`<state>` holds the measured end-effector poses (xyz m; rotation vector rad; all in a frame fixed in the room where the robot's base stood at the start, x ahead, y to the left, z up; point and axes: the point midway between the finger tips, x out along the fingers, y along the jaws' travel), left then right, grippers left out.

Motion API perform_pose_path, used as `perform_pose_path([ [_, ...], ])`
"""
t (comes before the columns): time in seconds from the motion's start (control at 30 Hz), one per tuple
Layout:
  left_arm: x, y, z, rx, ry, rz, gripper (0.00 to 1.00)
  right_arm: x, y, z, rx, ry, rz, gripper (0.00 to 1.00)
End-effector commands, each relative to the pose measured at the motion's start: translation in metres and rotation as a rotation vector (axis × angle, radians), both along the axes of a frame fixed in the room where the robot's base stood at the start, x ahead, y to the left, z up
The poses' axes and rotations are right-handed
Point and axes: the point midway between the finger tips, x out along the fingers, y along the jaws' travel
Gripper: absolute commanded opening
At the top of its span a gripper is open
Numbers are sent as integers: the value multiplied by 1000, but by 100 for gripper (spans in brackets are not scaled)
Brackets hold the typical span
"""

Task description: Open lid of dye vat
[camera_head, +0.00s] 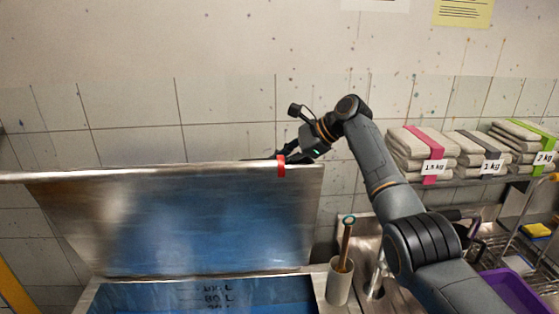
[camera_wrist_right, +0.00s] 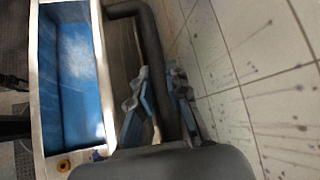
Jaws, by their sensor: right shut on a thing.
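The metal lid (camera_head: 200,220) of the dye vat stands raised and steeply tilted, its bluish inner face toward me. A red band (camera_head: 281,166) wraps its upper edge near the right corner. Below it the vat (camera_head: 140,296) is open, with blue inner walls and litre marks. My right gripper (camera_head: 284,157) is at the lid's upper edge beside the red band. In the right wrist view, the fingers (camera_wrist_right: 160,103) are closed around a dark bar (camera_wrist_right: 152,45) along the lid, and the open vat (camera_wrist_right: 98,70) shows at left. My left gripper is not in view.
A beige cup (camera_head: 340,284) with a wooden-handled tool (camera_head: 345,248) stands right of the vat by a sink. A shelf holds several cloth stacks (camera_head: 420,150). A purple bin (camera_head: 508,291) is at lower right. The tiled wall (camera_head: 225,105) is close behind the lid.

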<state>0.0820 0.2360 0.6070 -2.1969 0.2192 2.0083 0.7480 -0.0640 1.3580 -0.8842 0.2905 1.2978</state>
Motion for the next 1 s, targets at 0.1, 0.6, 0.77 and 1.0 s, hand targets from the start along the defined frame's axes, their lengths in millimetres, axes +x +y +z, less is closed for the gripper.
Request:
perform_pose_path([
  [0.1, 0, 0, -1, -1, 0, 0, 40, -1, -1, -9, -12, 14, 0, 24],
  [0.6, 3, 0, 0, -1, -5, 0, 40, -2, -7, 3, -4, 2, -1, 39],
  [0.77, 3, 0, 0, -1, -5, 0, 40, -9, -27, 21, -4, 1, -3, 39],
  [1.0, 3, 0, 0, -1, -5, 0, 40, -24, -64, 53, -6, 4, -3, 39],
])
